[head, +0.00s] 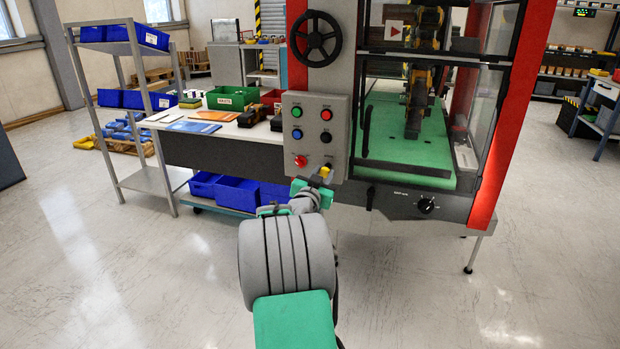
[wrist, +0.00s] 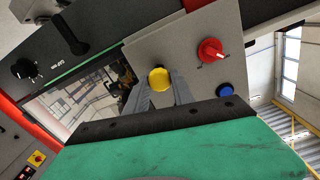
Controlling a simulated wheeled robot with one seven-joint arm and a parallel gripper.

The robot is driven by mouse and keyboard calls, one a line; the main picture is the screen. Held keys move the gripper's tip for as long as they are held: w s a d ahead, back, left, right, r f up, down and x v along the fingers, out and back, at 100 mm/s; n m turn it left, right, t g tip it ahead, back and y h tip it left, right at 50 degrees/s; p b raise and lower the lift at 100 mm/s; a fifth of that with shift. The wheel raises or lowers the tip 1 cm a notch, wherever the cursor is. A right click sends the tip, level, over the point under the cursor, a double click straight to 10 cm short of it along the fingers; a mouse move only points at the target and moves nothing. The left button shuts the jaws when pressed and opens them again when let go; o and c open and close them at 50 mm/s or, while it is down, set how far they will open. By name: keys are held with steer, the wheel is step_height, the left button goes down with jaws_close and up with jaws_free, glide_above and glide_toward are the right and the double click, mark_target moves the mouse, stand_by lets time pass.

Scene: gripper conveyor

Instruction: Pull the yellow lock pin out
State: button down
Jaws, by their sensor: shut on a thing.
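The yellow lock pin (head: 325,171) shows as a small yellow spot at the lower right of the grey control panel (head: 313,111) in the head view. In the wrist view the round yellow pin head (wrist: 159,79) sits between the tips of my two grey fingers. My gripper (head: 318,181) is at the panel's lower edge, also seen in the wrist view (wrist: 162,84), and is shut on the pin. The pin's shaft is hidden behind its head, so I cannot tell how deep it sits.
A red rotary knob (wrist: 211,50) and a blue button (wrist: 225,90) are near the pin. A black handwheel (head: 315,38) is above the panel. The glazed machine with a green conveyor bed (head: 405,145) stands right. A workbench (head: 220,133) stands left. The front floor is open.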

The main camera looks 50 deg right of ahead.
steer(key=shift+f, duration=0.15)
steer(key=c, duration=1.3)
jaws_free()
steer(key=shift+a, duration=0.2)
steer(key=shift+o, duration=1.1)
steer(key=shift+s, duration=0.1)
steer(key=v, duration=0.7)
steer(key=shift+a, duration=0.3)
steer(key=shift+s, duration=0.1)
